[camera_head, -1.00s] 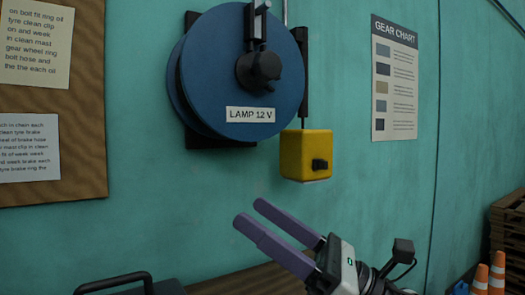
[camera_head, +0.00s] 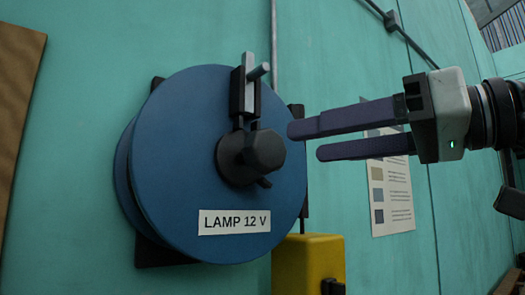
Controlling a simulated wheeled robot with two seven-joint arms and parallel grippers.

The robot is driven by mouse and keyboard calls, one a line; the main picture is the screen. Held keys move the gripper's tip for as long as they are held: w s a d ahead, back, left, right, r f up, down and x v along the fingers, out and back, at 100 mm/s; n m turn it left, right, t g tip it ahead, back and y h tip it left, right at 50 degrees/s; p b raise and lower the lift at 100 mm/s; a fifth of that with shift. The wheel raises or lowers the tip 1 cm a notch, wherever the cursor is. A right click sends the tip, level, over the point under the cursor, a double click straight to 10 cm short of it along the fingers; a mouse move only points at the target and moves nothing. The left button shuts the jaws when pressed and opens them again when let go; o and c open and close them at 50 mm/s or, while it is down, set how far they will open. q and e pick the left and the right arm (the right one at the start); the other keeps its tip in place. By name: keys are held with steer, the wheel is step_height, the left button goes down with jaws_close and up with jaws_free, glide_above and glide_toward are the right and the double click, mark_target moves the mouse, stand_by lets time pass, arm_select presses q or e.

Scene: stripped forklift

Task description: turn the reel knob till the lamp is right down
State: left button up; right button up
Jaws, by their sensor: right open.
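The blue reel (camera_head: 175,150) is mounted on the teal wall, with a "LAMP 12 V" label on its face. Its dark knob (camera_head: 265,150) sits at the hub, with a dark arm and grey handle pointing up from it. The yellow lamp box (camera_head: 310,262) hangs below and right of the reel, cut off by the bottom of the picture. My right gripper (camera_head: 303,141) is open and empty. Its purple fingers point left, with their tips just right of the knob in the picture. I cannot tell how far they are from it in depth. My left gripper is out of view.
The gear chart (camera_head: 391,205) on the wall is partly hidden behind my right gripper. A brown board (camera_head: 17,95) is at the left edge. A grey conduit runs up the wall above the reel. The wall between board and reel is clear.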

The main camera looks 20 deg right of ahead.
mark_target(275, 150)
steer(key=p+x, duration=0.1)
steer(key=x, duration=0.8)
steer(key=shift+a+p, duration=0.15)
steer(key=shift+p, duration=0.25)
steer(key=shift+c, duration=0.5)
steer(key=c, duration=0.7)
